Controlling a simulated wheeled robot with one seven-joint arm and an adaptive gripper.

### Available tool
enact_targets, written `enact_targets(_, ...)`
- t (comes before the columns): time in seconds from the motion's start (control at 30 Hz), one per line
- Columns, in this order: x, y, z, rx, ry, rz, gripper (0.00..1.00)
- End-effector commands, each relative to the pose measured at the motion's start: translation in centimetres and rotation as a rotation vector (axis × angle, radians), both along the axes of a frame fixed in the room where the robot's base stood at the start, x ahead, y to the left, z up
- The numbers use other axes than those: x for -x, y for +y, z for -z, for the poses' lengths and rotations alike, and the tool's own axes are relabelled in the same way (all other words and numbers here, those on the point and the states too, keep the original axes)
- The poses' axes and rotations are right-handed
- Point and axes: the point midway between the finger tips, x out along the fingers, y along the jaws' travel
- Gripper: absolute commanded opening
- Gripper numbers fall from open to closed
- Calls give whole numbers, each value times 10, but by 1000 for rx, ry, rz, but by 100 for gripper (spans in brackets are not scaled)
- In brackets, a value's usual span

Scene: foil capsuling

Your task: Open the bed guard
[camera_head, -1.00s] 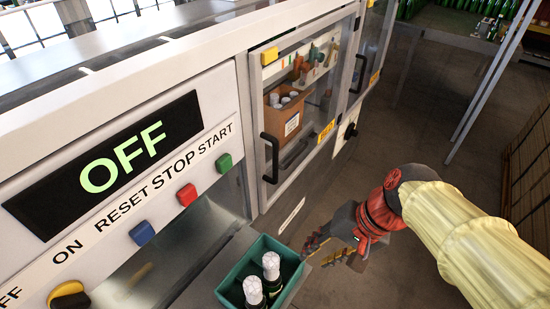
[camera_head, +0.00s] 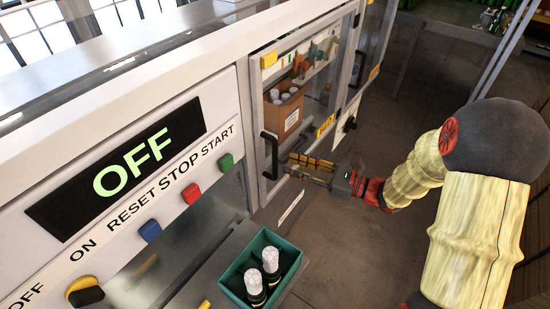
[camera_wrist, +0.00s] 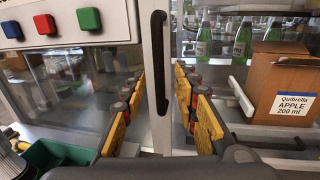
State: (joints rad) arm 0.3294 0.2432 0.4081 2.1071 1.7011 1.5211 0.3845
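The guard is a clear-panelled door (camera_head: 318,95) in a pale frame on the machine's front, and it looks closed. Its black upright handle (camera_head: 270,157) is on the door's left side. My gripper (camera_head: 291,166) is just right of the handle, with its yellow-padded fingers pointing at it. In the wrist view my gripper (camera_wrist: 160,95) is open, and the handle (camera_wrist: 158,60) shows upright between the two fingers. I cannot tell whether either finger touches it. The lower end of the handle is near the fingertips.
Left of the door are an OFF display (camera_head: 125,165) and coloured buttons. A green crate (camera_head: 232,282) with two white-topped bottles stands below the panel. Behind the door are a cardboard box (camera_wrist: 285,85) and green bottles (camera_wrist: 243,42). The floor to the right is clear.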

Motion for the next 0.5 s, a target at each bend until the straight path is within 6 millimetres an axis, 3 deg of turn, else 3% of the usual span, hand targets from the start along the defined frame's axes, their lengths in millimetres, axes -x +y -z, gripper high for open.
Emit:
enact_targets(0.3,-20,44,2,3,-2,-5,30)
enact_targets(0.5,-27,58,0,3,-2,-4,30)
